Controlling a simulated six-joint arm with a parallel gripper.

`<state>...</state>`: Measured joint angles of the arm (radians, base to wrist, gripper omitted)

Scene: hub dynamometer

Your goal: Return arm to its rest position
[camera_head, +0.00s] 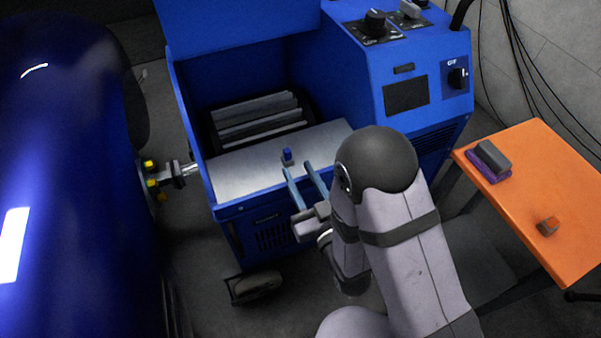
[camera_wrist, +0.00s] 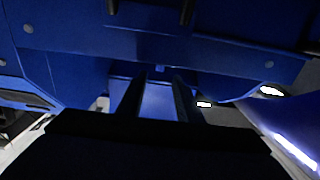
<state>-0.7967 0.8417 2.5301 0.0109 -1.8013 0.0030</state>
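My gripper (camera_head: 305,182) is in front of the blue dynamometer (camera_head: 415,60), by the front edge of its silver top plate (camera_head: 237,172). Its two long fingers are apart with nothing seen between them. In the wrist view my gripper's fingers (camera_wrist: 158,98) also show as two separate dark bars, with a blue surface beyond. A small blue knob or piece (camera_head: 287,155) stands on the plate just past the fingertips. I cannot tell whether the fingertips touch the plate's edge.
An orange table (camera_head: 520,190) at the right holds a grey and purple block (camera_head: 490,160) and a small brown piece (camera_head: 548,226). A blue car body (camera_head: 70,170) fills the left. A hub with yellow-tipped studs (camera_head: 152,182) sits between car and machine. Cables hang along the wall at right.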

